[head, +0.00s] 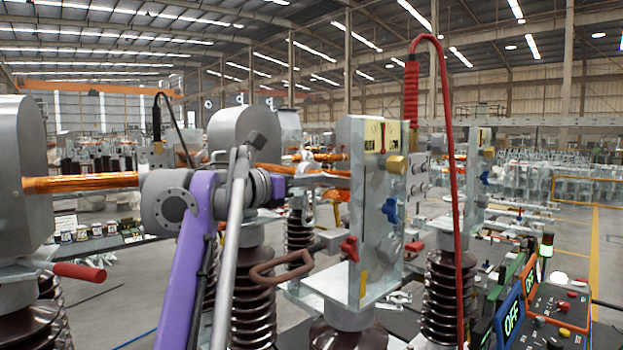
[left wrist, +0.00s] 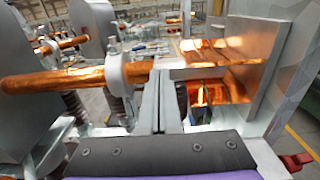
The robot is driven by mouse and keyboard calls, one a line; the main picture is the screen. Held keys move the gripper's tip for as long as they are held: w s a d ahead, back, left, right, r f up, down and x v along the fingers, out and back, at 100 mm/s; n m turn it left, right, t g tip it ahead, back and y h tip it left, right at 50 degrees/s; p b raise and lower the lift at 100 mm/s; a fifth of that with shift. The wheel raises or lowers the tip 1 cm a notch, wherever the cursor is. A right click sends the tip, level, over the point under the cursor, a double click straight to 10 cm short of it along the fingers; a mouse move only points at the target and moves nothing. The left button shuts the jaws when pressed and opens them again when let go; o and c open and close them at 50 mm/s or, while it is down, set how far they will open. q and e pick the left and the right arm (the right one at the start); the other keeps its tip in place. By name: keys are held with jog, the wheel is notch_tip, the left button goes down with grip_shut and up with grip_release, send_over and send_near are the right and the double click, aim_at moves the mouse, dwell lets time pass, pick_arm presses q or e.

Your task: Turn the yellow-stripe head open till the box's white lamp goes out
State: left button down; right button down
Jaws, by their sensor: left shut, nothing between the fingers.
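The galvanized head (head: 340,210) with a yellow stripe (head: 363,287) stands in the middle of the head view on a brown ribbed insulator. A copper bar (head: 80,183) runs toward it from the left and also shows in the left wrist view (left wrist: 75,78). Copper contact plates (left wrist: 240,60) sit at the bar's right end. My left gripper (head: 310,180), on a purple arm, is shut and empty beside the bar near the head. Its shut fingers (left wrist: 166,85) show in the left wrist view. The control box (head: 562,305) at bottom right carries a bright whitish lamp below a green one (head: 546,245).
A red cable (head: 458,200) hangs in front of the right side. A brown loop handle (head: 280,268) and red (head: 350,249) and blue (head: 390,210) knobs stick out near the head. Another insulator post (head: 442,300) stands to the right. A red handle (head: 78,271) is at left.

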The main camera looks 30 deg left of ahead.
aim_at(329, 177)
pick_arm(q)
jog(key=w, duration=0.1)
jog(key=w+d+n+y, duration=0.1)
jog(key=w+y+p, duration=0.1)
jog(key=w, duration=0.1)
jog(key=shift+d+r, duration=0.15)
jog(key=shift+d, duration=0.15)
jog(key=shift+w+f+n, duration=0.2)
jog(key=shift+w+n, duration=0.1)
jog(key=shift+w, duration=0.15)
jog(key=shift+s, duration=0.3)
pick_arm(e)
jog(key=shift+w+r, duration=0.4)
jog(key=shift+r, duration=0.45)
pick_arm(q)
jog(key=shift+d, duration=0.1)
